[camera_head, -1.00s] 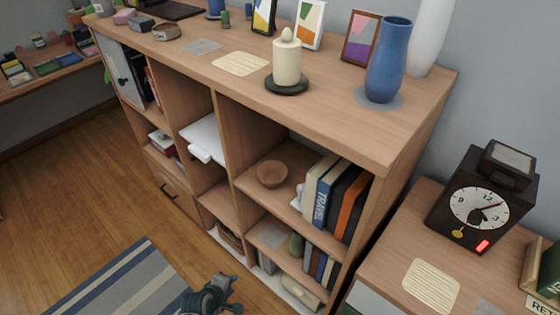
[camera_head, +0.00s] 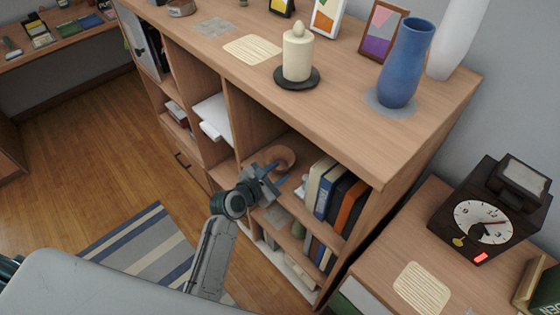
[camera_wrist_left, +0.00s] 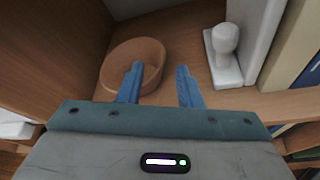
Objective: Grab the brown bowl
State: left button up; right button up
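The brown bowl (camera_head: 283,154) sits on the upper open shelf of the wooden bookcase, left of a row of books. In the left wrist view the bowl (camera_wrist_left: 128,58) is upright beyond my fingertips, left of centre. My left gripper (camera_head: 272,180) is at the shelf front, just before the bowl, and partly hides it. In the left wrist view its two blue fingers (camera_wrist_left: 160,80) are apart with nothing between them. The left finger overlaps the bowl's near right side; I cannot tell whether it touches. My right gripper is not in view.
Books (camera_head: 338,194) stand right of the bowl, with a white bookend (camera_wrist_left: 225,55) between. The bookcase top (camera_head: 340,115) overhangs the shelf and holds a candle (camera_head: 297,55) and a blue vase (camera_head: 407,62). A shelf divider (camera_wrist_left: 50,50) stands on the left.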

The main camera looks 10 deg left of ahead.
aim_at(287, 169)
pick_arm(q)
jog(key=p+x, duration=0.1)
jog(key=x, duration=0.4)
jog(key=shift+f, duration=0.2)
jog(key=shift+s, duration=0.15)
grip_shut()
